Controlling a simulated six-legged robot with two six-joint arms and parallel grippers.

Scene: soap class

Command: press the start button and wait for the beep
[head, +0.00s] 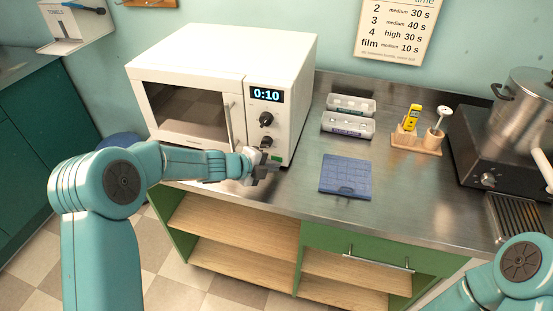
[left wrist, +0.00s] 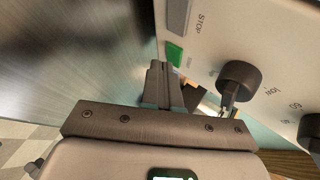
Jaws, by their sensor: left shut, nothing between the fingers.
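The white microwave (head: 220,58) stands at the left of the steel counter with its door shut. Its display (head: 266,95) reads 0:10. Two dark knobs sit below the display, and the green start button (head: 276,157) is at the bottom of the panel, partly hidden by my gripper in the head view. In the left wrist view the green button (left wrist: 174,54) shows beside the grey STOP button (left wrist: 179,17). My left gripper (head: 266,170) is shut and empty, close in front of the button; I cannot tell whether it touches. My right gripper is out of view.
Two clear-lidded boxes (head: 347,124), a blue mat (head: 346,174) and a wooden stand (head: 415,143) with a yellow thermometer are right of the microwave. A steel pot (head: 519,105) stands on a hotplate at far right.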

